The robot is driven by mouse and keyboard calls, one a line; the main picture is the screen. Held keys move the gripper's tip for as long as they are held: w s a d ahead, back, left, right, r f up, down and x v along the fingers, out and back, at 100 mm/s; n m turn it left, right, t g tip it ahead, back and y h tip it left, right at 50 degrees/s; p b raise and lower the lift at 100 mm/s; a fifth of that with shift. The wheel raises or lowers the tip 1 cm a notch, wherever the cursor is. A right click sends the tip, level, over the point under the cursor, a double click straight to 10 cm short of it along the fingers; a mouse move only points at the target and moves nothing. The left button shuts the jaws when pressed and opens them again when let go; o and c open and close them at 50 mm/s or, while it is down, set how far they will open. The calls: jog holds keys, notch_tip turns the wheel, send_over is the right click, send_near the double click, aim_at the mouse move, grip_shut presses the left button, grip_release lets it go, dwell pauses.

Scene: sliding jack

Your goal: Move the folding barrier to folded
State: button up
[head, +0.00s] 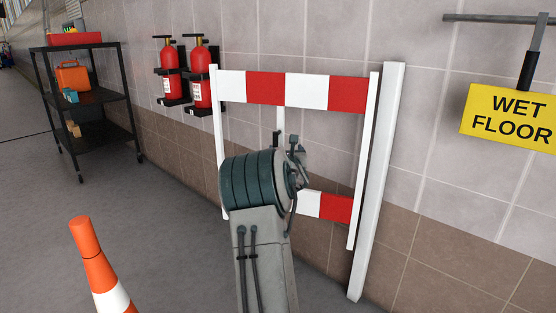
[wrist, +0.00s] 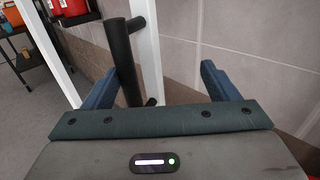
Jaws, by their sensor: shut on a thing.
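The folding barrier (head: 306,91) stands against the tiled wall in the head view, a frame of white uprights with red and white boards across the top and bottom. It is spread out beside a white post (head: 377,180). A black bar handle (wrist: 124,62) on a white upright (wrist: 147,45) shows in the wrist view. In the head view my arm hides the barrier's lower left part and most of my gripper (head: 297,155).
An orange cone (head: 95,265) stands at the front left. A black cart (head: 88,97) with tools and two red fire extinguishers (head: 199,77) are along the wall. A yellow wet floor sign (head: 510,115) hangs at right.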

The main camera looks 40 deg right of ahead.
jog(key=shift+s+a+f+g+b, duration=0.15)
jog(key=shift+s+b, duration=0.15)
jog(key=shift+s, duration=0.25)
jog(key=shift+s+a+f+g+b, duration=0.15)
jog(key=shift+s+b, duration=0.1)
jog(key=shift+s, duration=0.3)
jog(key=shift+c, duration=0.5)
jog(key=shift+s+a+r, duration=0.1)
jog(key=shift+s+a, duration=0.25)
jog(key=shift+a, duration=0.3)
jog(key=shift+s+a, duration=0.35)
jog(key=shift+a, duration=0.35)
jog(key=shift+s+a+r, duration=0.1)
jog(key=shift+s+a, duration=0.25)
jog(key=shift+a, duration=0.3)
jog(key=c, duration=0.4)
jog(key=shift+s+a+r, duration=0.1)
jog(key=shift+s+a, duration=0.45)
jog(key=shift+a, duration=0.85)
jog(key=shift+s+a, duration=0.6)
jog(key=shift+a, duration=0.75)
jog(key=shift+s+a+r, duration=0.1)
jog(key=shift+s+a, duration=0.45)
jog(key=shift+a, duration=0.85)
